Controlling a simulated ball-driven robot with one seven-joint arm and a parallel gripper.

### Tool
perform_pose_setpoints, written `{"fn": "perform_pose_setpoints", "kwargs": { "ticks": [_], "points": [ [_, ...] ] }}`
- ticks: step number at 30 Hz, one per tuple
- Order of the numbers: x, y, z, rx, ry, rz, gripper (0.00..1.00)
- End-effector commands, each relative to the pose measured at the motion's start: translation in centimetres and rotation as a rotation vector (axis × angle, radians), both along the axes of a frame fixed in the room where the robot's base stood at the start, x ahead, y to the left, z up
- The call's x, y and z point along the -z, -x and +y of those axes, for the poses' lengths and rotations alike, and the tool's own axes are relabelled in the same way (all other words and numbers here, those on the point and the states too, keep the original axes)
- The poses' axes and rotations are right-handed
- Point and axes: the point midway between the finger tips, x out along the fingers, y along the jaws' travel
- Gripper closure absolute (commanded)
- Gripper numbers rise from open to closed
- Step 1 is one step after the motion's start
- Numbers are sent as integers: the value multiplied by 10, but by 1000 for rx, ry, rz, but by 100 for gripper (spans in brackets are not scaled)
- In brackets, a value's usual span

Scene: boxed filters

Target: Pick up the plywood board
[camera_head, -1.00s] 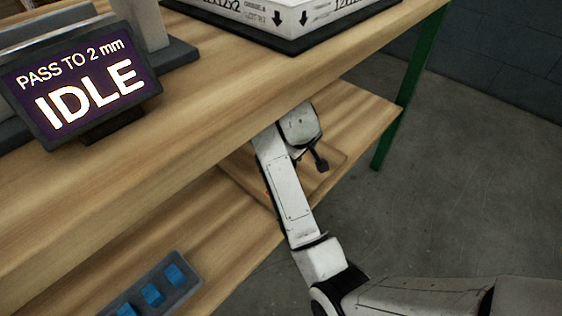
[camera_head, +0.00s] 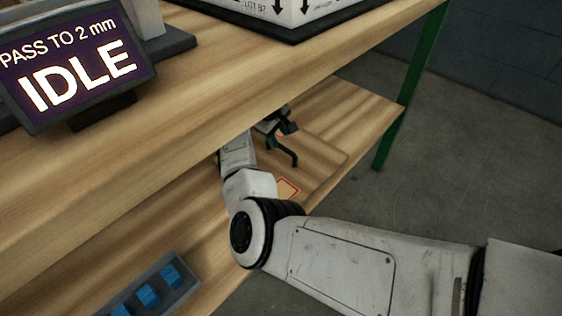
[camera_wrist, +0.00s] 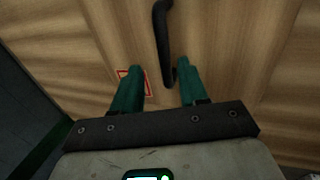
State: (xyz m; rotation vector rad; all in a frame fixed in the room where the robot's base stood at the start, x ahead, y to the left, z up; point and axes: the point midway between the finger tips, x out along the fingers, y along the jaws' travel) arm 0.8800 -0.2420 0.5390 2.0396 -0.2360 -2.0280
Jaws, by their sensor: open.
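The plywood board (camera_head: 322,160) lies flat on the lower shelf, under the workbench top. It has a dark handle (camera_head: 292,157) and a red-edged label (camera_head: 287,188). My gripper (camera_head: 280,130) is over the board at the handle, partly hidden by the bench top edge. In the wrist view the board (camera_wrist: 225,50) fills most of the background. The two green fingers of my gripper (camera_wrist: 160,68) are apart, with the dark handle (camera_wrist: 162,40) between them. The label shows behind the left finger. I cannot tell whether the fingertips are level with the handle.
The bench top (camera_head: 200,90) overhangs the shelf (camera_head: 365,110). On it stand an "IDLE" display (camera_head: 80,70) and a white box (camera_head: 290,8) on a dark base. A grey tray with blue blocks (camera_head: 150,294) sits at lower left. A green leg (camera_head: 410,85) stands at right.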

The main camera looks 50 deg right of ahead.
Motion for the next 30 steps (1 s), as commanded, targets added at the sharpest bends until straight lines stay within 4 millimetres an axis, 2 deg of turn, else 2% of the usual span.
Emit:
{"fn": "perform_pose_setpoints", "kwargs": {
  "ticks": [7,15,23,30],
  "points": [
    [19,1,-2,1,0,0,57],
    [55,2,-8,2,0,-2,57],
    [57,2,-10,1,1,-3,57],
    [57,2,-10,1,1,-3,77]
  ]
}}
